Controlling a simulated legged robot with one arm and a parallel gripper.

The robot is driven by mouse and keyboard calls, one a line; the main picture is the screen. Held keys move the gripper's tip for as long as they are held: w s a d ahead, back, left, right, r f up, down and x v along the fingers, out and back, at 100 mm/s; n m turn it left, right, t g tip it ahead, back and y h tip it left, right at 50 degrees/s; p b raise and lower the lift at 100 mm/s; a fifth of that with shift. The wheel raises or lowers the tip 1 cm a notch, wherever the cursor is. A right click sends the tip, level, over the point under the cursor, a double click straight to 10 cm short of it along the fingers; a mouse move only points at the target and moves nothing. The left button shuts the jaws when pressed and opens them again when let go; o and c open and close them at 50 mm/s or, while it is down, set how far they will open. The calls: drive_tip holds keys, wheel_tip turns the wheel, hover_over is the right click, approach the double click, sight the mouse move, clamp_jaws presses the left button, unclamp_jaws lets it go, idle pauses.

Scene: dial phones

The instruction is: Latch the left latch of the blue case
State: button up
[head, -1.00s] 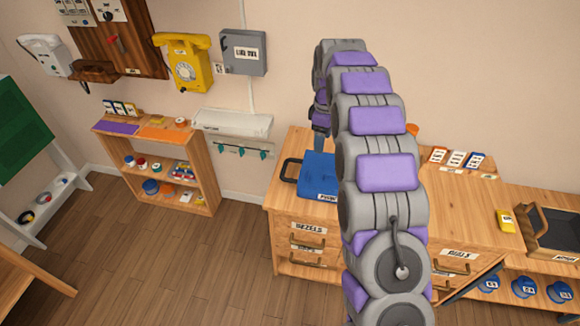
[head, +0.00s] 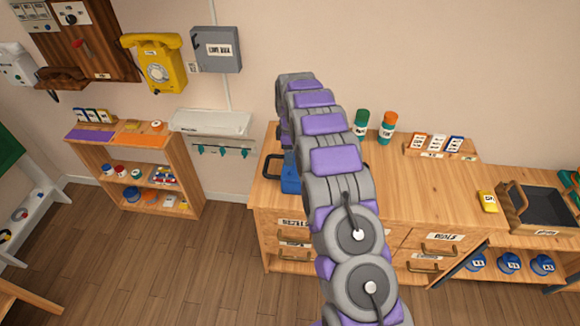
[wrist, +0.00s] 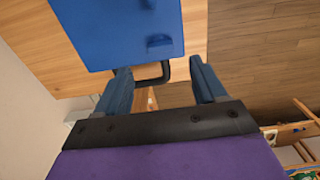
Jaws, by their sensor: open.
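The blue case (head: 290,181) lies on the wooden cabinet top, mostly hidden behind my arm in the head view. In the wrist view the case (wrist: 110,25) shows its flat blue face with a small raised blue latch (wrist: 160,42) near its edge and part of another at the top edge. A dark handle (wrist: 155,74) sticks out beyond the case's side. My gripper (wrist: 160,88) is open and empty, its two fingers apart beside the case's edge, with the handle between them in the picture. I cannot tell whether the latches are closed.
Green and orange bottles (head: 387,128), a card rack (head: 440,146), a yellow box (head: 488,202) and a dark tray (head: 545,207) stand farther right. A low shelf (head: 135,165) stands left.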

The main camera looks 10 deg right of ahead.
sight(290, 168)
wheel_tip(290, 168, down, 7)
drive_tip(key=shift+f+b, duration=0.15)
drive_tip(key=shift+b, duration=0.2)
drive_tip(key=c, duration=1.1)
